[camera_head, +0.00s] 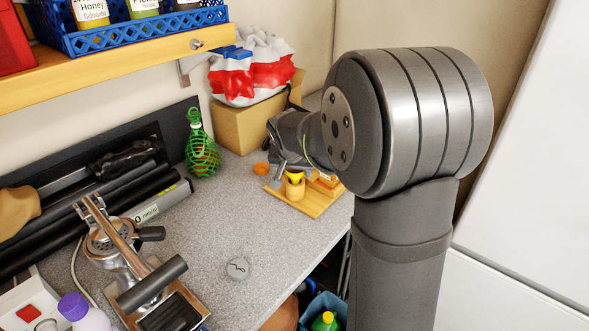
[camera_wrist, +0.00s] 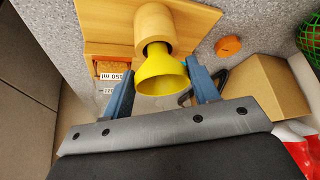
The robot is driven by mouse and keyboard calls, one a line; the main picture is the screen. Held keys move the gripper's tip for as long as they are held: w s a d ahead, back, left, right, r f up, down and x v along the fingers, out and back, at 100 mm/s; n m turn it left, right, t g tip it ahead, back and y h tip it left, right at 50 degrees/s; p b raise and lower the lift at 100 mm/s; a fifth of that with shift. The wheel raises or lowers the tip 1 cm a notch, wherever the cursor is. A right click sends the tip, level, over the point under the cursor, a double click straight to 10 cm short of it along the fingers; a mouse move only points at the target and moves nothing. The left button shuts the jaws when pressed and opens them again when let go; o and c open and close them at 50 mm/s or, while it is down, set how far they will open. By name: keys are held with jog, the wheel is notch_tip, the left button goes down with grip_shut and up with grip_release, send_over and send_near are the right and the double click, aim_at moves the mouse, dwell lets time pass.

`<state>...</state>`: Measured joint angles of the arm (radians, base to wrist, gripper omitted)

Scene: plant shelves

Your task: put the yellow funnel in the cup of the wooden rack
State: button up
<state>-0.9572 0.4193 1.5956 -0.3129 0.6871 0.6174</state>
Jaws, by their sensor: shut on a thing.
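The yellow funnel (camera_wrist: 163,76) is between the two blue fingers of my gripper (camera_wrist: 160,68) in the wrist view, and the gripper is shut on it. Its narrow end points at the mouth of the round wooden cup (camera_wrist: 153,25) and overlaps it. How deep the stem sits in the cup is hard to tell. The cup stands on the wooden rack (camera_wrist: 110,40). In the head view the funnel (camera_head: 295,177) shows directly above the cup (camera_head: 294,190) on the rack (camera_head: 312,207), and my arm hides part of the gripper.
An orange block (camera_head: 325,182) and a clear container marked 150 ml (camera_wrist: 108,80) are by the cup. An orange disc (camera_head: 261,169) lies near the rack. A cardboard box (camera_head: 240,122) stands behind. The espresso machine (camera_head: 125,250) is at left. The grey counter (camera_head: 210,225) is mostly clear between.

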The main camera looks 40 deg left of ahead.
jog(key=shift+f, duration=0.9)
jog(key=o, duration=1.2)
jog(key=shift+o, duration=0.2)
jog(key=shift+r, duration=0.1)
jog(key=v, duration=1.7)
jog(key=shift+r, duration=0.1)
jog(key=x, duration=1.7)
jog(key=shift+f, duration=0.2)
jog(key=shift+r, duration=0.2)
